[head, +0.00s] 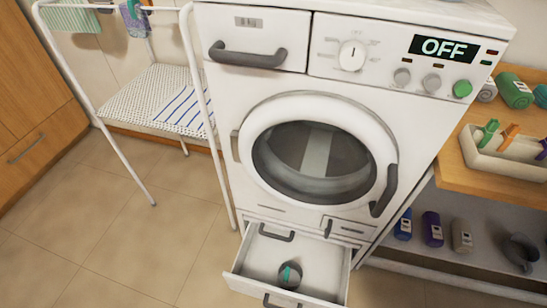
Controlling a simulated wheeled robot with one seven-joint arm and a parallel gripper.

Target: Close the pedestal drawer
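The pedestal drawer (262,262) is under the white washing machine (222,120), near the bottom of the head view. It stands pulled out toward me, and its inside shows. A dark round object with a green strip (289,276) lies in it. The drawer's dark handle (281,301) is on its front face, partly cut off by the bottom edge of the picture. Another dark handle (276,235) shows at the back of the opening. My gripper is not in view.
A small hatch (348,229) sits above the drawer at right. The machine's round door (318,160) looks shut. A white drying rack (130,165) stands at left. A wooden-topped shelf (470,172) with bottles and a peg box stands at right. The tiled floor (120,240) left of the drawer is clear.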

